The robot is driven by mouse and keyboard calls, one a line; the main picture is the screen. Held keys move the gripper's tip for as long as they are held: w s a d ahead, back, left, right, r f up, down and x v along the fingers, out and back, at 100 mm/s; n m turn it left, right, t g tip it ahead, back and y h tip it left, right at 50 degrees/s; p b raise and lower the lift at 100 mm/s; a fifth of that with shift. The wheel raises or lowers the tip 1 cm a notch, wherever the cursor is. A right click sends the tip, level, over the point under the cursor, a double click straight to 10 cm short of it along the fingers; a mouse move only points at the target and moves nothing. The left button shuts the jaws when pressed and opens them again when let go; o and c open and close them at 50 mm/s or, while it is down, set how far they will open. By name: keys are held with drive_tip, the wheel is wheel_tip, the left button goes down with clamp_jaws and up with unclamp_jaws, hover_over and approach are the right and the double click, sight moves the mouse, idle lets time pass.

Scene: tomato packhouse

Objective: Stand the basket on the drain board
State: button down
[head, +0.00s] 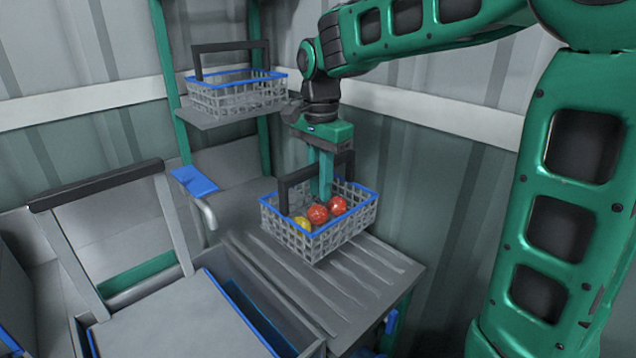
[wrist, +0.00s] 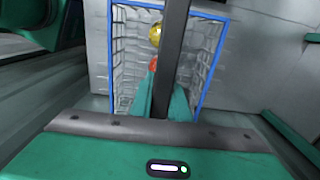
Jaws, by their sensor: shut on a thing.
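A grey wire basket (head: 318,243) with a blue rim and black handle holds two red tomatoes (head: 317,214) and a yellow one (head: 302,224). My gripper (head: 322,185) points down from above, its green fingers shut on the black handle. The basket is upright at the far end of the grey ribbed drain board (head: 345,290); I cannot tell whether its base touches the board. In the wrist view the handle runs between my gripper's fingers (wrist: 163,100), above the basket (wrist: 205,62); part of the inside is hidden.
An empty second basket (head: 238,98) stands on a grey shelf (head: 225,117) at the back left. A sink-like basin (head: 250,305) with a grey lid lies left of the board. A tap-like spout with a blue lever (head: 195,181) stands behind. The board's near part is clear.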

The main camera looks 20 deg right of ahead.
sight(320, 217)
drive_tip(key=shift+d, duration=0.1)
drive_tip(key=shift+f, duration=3.85)
drive_tip(key=shift+f, duration=0.55)
drive_tip(key=c, duration=1.6)
unclamp_jaws()
drive_tip(key=shift+s, duration=0.1)
drive_tip(key=c, duration=0.3)
drive_tip(key=shift+r, duration=3.5)
